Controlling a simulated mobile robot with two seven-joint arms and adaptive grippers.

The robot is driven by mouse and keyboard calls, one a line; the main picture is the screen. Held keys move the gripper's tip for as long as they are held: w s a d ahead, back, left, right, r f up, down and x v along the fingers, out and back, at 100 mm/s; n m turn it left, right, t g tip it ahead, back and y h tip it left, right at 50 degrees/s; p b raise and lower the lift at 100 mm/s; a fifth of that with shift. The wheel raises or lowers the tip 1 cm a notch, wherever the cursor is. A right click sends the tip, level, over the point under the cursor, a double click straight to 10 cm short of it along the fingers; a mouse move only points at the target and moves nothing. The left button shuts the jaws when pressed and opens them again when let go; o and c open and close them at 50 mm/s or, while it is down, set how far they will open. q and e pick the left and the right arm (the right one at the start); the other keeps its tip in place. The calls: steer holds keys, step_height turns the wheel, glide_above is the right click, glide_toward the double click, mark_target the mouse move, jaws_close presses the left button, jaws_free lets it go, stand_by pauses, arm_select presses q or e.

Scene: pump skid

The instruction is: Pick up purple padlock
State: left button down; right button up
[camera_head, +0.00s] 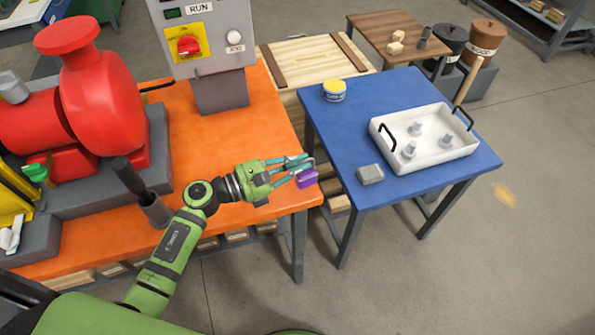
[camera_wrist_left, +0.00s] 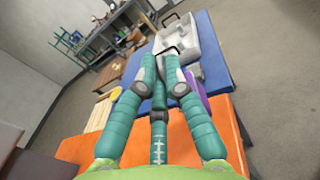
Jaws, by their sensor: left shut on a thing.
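The purple padlock (camera_head: 306,178) is at the fingertips of my left gripper (camera_head: 296,172) in the head view, over the right edge of the orange bench (camera_head: 225,225). Its body hangs just beyond the fingers, and a grey shackle shows between them. My left gripper is shut on the padlock. In the left wrist view the fingers (camera_wrist_left: 160,75) stretch forward, and a purple part of the padlock (camera_wrist_left: 199,90) shows beside the right finger. The rest of it is hidden behind that finger. My right gripper is not in view.
A blue table (camera_head: 335,125) stands to the right across a gap. It bears a white tray (camera_head: 440,150) with several grey pieces, a grey block (camera_head: 370,174) and a yellow-topped tin (camera_head: 333,91). A red pump (camera_head: 95,95) and control box (camera_head: 205,35) stand on the bench.

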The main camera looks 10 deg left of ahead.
arm_select(q)
steer(key=s+d+r+p, duration=0.1)
steer(key=s+d+r, duration=0.2)
steer(key=d+r, duration=0.4)
steer(key=d, duration=0.4)
steer(key=shift+s+r+p, duration=0.2)
steer(key=shift+s+p, duration=0.2)
